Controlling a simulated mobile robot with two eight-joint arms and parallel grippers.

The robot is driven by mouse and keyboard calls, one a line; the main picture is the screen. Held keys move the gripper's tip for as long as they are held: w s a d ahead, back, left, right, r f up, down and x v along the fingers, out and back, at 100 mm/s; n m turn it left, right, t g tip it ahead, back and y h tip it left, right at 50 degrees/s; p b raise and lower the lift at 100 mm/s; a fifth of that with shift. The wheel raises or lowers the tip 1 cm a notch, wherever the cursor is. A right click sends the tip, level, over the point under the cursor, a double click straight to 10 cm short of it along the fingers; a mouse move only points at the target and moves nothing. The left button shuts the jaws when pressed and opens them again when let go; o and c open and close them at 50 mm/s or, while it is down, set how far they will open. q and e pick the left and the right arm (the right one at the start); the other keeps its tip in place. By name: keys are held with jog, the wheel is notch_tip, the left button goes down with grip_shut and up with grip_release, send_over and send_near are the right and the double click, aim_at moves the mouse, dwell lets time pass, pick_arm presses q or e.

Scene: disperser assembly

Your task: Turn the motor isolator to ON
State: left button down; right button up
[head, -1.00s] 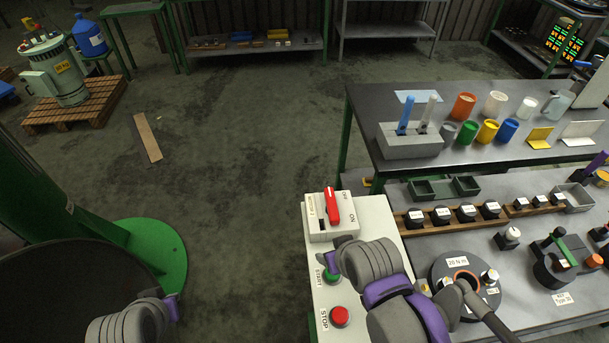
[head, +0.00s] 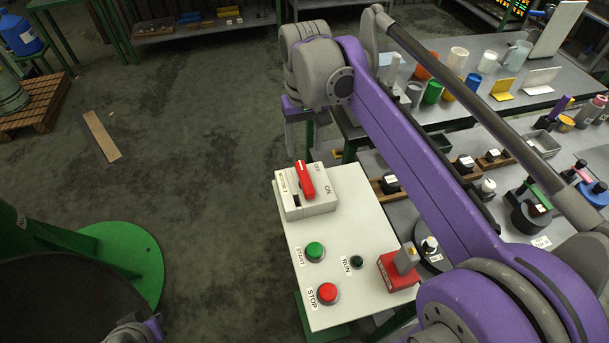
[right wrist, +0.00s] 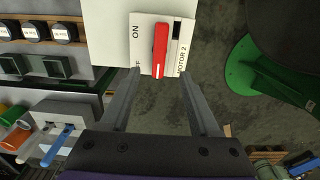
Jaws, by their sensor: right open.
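The motor isolator (head: 322,205) is a pale box at the far end of the white control panel, labelled MOTOR 2, with OFF and ON marks. Its red handle (head: 305,180) lies lengthwise along the box, and it also shows in the right wrist view (right wrist: 160,48). My right gripper (head: 303,142) is beyond the isolator, fingers downward and empty. In the right wrist view the open fingers (right wrist: 161,76) appear on either side of the handle's near end, apart from it. The OFF mark is partly hidden there. A bit of my left arm shows at the bottom left; its gripper is out of frame.
On the panel are a green START button (head: 314,252), a red STOP button (head: 327,293), a RUN lamp (head: 357,262) and a red block with a grey top (head: 398,270). My right arm covers part of the workbench. Open floor lies left of the panel.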

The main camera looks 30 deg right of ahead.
aim_at(305, 176)
notch_tip(305, 176, down, 11)
jog(key=shift+w+r+b, duration=0.1)
jog(key=shift+r+b, duration=0.05)
jog(key=shift+b, duration=0.15)
grip_shut()
dwell(0.5)
